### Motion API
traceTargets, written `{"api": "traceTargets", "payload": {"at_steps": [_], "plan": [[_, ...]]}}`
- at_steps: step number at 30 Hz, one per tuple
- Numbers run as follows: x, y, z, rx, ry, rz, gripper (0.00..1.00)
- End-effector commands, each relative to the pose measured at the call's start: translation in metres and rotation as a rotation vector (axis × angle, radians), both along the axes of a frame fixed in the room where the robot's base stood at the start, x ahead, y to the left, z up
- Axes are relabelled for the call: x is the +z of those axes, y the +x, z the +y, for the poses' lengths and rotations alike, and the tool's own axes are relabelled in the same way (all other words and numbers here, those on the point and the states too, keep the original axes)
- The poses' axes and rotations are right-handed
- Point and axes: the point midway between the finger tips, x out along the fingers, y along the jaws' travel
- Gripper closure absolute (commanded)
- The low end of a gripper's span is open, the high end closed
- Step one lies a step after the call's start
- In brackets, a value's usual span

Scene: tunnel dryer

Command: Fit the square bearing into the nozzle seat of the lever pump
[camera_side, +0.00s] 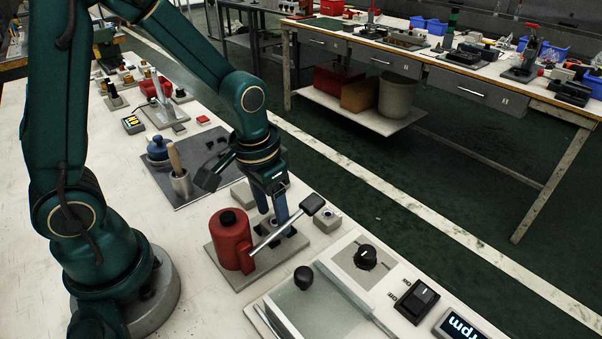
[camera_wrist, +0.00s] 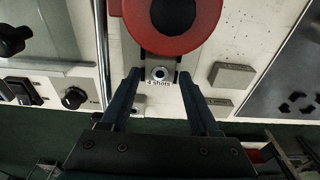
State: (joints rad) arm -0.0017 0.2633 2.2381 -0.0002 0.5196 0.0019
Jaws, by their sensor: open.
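The lever pump (camera_side: 231,240) is a red cylinder with a black cap on a grey plate; its lever slants up to the right to a black grip. It also shows at the top of the wrist view (camera_wrist: 150,38). My gripper (camera_side: 274,220) is pointing down beside the red body, at the pump's nozzle side, with its blue fingers apart. In the wrist view a small light piece with a dark round hole (camera_wrist: 160,73) lies between the fingertips, above a "4 shots" label. It looks like the square bearing at the nozzle seat; how deep it sits cannot be told.
Grey blocks stand close by, one behind the pump (camera_side: 243,193) and one with a round top feature to the right (camera_side: 327,218). A glass-covered unit with a black knob (camera_side: 365,257) is in front. A dark mat (camera_side: 203,148) with a mortar lies behind left.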

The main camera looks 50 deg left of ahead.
Motion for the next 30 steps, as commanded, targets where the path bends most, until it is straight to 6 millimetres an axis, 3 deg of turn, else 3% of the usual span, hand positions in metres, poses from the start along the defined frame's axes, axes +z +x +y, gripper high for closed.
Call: {"api": "traceTargets", "payload": {"at_steps": [9,15,23,30], "plan": [[0.062,-0.006,0.000,0.000,0.000,-0.011,0.38],[0.092,-0.010,0.000,0.000,0.000,-0.006,0.38],[0.109,-0.016,0.000,0.000,0.000,-0.017,0.38],[0.124,-0.047,0.000,0.000,0.000,-0.165,0.38]]}}
